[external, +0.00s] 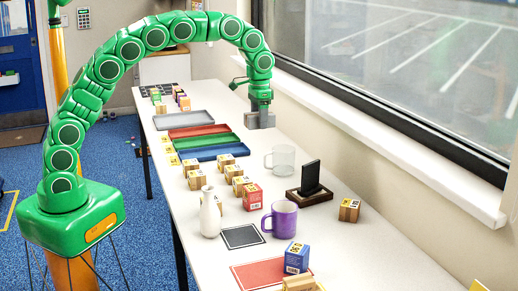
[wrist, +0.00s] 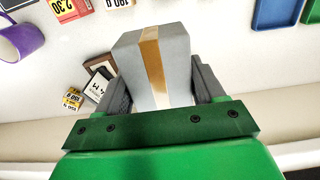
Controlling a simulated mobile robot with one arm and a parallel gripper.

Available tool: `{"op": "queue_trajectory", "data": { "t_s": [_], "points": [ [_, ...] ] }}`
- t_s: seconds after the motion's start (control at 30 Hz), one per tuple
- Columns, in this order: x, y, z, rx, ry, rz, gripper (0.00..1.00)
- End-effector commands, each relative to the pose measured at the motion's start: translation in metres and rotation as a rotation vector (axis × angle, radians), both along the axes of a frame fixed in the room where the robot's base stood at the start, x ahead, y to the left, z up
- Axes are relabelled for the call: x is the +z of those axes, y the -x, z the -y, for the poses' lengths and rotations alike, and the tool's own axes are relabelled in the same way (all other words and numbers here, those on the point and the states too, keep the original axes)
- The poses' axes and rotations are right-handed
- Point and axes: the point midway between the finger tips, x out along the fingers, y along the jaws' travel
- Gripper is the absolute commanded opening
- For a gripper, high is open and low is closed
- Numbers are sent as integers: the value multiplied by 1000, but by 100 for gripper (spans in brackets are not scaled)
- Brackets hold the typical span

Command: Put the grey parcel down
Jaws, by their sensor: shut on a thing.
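My gripper (external: 261,103) hangs at the far right of the long white table (external: 160,205), near the window wall. It is shut on the grey parcel (external: 260,120), a box with a tan tape stripe. In the wrist view the parcel (wrist: 182,52) sits between both fingers of my gripper (wrist: 160,86). The parcel's underside is hidden, and I cannot tell whether it touches the table.
Left of the parcel lie grey (external: 185,120), red (external: 198,131), green (external: 207,141) and blue (external: 216,154) trays. Nearer stand a glass mug (external: 283,160), a dark stand (external: 311,180), a purple mug (external: 280,219), a white bottle (external: 210,215) and several small labelled boxes.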

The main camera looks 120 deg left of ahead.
Motion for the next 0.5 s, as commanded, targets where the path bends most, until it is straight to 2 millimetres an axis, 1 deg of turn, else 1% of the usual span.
{"op": "queue_trajectory", "data": {
  "t_s": [0.03, 0.1, 0.27, 0.33, 0.5],
  "points": [
    [-8, 1, 0, 1, 0, -1, 30],
    [-15, 1, 0, 1, 1, -1, 30],
    [-27, 0, 0, 1, 0, 0, 30],
    [-36, 0, -1, 0, -1, 0, 30],
    [-70, 1, 0, 1, 2, -4, 30]
  ]
}}
